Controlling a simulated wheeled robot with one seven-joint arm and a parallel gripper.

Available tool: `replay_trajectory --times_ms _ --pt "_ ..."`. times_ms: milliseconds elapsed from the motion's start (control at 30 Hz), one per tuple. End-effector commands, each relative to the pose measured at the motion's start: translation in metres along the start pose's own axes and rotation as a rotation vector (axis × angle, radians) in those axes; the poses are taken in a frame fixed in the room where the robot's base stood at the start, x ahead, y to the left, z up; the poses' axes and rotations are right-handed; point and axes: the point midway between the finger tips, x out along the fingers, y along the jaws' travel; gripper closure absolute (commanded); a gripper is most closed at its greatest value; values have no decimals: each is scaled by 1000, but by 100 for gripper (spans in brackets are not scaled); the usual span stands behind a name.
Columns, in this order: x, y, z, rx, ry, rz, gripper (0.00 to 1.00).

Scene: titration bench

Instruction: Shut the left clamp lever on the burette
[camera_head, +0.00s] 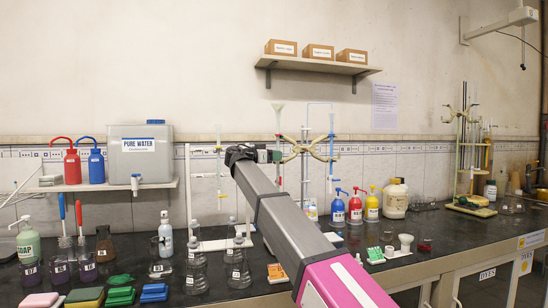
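A burette stand with a pale yellowish double clamp (307,149) stands behind the bench's middle. A thin glass burette with a funnel top (279,112) runs down through the clamp's left side. Another burette with a blue part (331,135) is at its right side. My gripper (272,156) reaches in from the left, close to the clamp's left end. It overlaps that part in the view, so I cannot tell if they touch. The left clamp lever is hidden or too small to make out. The gripper's fingers are too small to read.
My arm crosses the middle and hides part of the bench. Several flasks (240,270) stand left of it. Red (355,207), blue and yellow bottles stand right of the stand. A pure water tank (140,158) sits on a shelf at left. Wall shelf (318,66) is above.

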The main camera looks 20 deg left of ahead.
Motion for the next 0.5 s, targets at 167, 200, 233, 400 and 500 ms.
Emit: replay_trajectory --times_ms 167,200,233,400,500 --pt "-7 -1 0 0 0 -2 63" --pt "-12 -1 0 0 0 -2 63" --pt "-16 0 0 0 0 -2 63" --pt "-47 0 0 0 0 -3 63" --pt "-66 0 0 0 0 -3 63"
